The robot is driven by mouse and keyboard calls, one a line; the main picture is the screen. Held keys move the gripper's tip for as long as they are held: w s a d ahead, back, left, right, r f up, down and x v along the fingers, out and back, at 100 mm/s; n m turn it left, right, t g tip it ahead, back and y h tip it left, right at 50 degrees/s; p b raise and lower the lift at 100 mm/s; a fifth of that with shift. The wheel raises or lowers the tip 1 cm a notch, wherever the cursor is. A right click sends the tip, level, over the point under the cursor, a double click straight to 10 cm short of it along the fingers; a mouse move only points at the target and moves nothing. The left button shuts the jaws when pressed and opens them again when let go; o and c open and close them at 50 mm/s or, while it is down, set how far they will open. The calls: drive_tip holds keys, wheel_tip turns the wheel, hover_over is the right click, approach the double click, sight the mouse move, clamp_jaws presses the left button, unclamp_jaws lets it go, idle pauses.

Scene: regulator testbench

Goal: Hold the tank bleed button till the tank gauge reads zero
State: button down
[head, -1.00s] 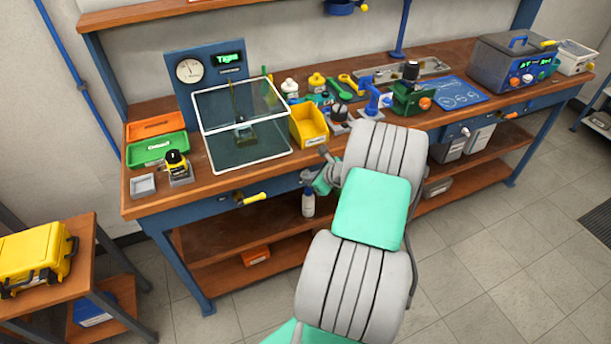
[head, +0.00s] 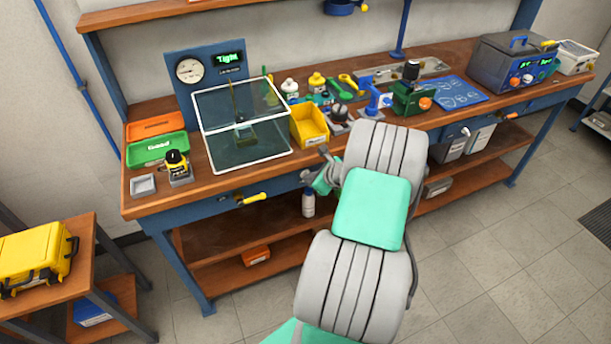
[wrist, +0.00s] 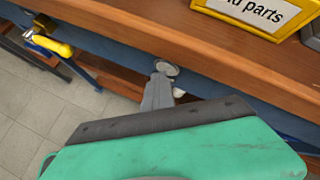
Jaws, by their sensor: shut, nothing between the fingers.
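The blue panel (head: 208,95) at the back left carries a round white dial gauge (head: 189,70) and a lit green display (head: 228,58) that reads "Tight". The dial's needle is too small to read surely. My gripper (wrist: 158,92) is shut and empty at the bench's front face, just under the top's edge. A round pale grey disc (wrist: 167,69) is at its tip in the wrist view. I cannot tell whether it is the bleed button or whether the tip presses it. In the head view my wrist and arm hide much of this spot.
A yellow parts bin (head: 309,125) stands on the bench above my gripper. A clear-lidded case (head: 240,118) is left of it. A yellow-handled lever (head: 254,198) sticks out from the bench front. A white bottle (head: 308,204) stands on the lower shelf.

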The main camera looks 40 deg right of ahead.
idle(0.7)
drive_tip(key=shift+s+a+p, duration=0.25)
drive_tip(key=shift+s+p, duration=0.25)
drive_tip(key=shift+s, duration=0.3)
drive_tip(key=s+p, duration=0.1)
drive_tip(key=s, duration=0.1)
drive_tip(key=s+a+p, duration=0.1)
drive_tip(key=s, duration=0.2)
drive_tip(key=shift+a, duration=0.2)
drive_tip(key=shift+w, duration=0.1)
